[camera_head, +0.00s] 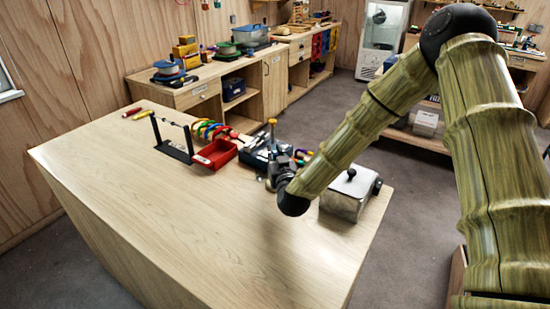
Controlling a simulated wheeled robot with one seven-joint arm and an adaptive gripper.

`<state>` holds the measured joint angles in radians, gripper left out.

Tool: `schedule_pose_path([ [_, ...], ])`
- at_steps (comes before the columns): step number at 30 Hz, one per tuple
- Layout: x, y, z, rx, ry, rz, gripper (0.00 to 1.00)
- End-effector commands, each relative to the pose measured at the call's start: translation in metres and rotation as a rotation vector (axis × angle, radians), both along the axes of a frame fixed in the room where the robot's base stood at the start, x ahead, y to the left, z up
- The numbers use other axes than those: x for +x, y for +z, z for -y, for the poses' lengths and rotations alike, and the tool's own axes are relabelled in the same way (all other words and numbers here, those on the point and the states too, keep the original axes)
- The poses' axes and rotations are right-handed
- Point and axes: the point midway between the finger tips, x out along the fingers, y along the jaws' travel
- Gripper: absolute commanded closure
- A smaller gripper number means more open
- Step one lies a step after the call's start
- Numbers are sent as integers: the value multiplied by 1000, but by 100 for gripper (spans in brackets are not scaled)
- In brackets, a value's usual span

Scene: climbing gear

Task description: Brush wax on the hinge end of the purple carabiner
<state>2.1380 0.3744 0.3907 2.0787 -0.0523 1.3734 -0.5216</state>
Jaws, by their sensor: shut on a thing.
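My gripper (272,177) is above the right part of the wooden table, next to a dark tray. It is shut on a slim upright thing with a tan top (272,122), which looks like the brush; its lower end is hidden. A small purple piece, perhaps the purple carabiner (299,160), shows just right of the dark tray, partly behind my arm. Its hinge end cannot be made out. No wax on it can be told at this size.
A red bin (215,154) and a black rack (173,147) stand left of the gripper, with several coloured carabiners (207,130) behind. A metal box (349,193) with a black knob stands to the right. The table's front left (150,205) is clear.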

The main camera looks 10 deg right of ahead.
Motion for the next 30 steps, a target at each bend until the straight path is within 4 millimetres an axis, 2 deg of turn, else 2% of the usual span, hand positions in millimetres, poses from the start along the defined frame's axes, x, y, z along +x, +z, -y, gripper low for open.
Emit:
schedule_pose_path([
  [16, 0, 35, -1, 0, 2, 1, 100],
  [30, 0, 37, 0, 0, 1, 0, 100],
])
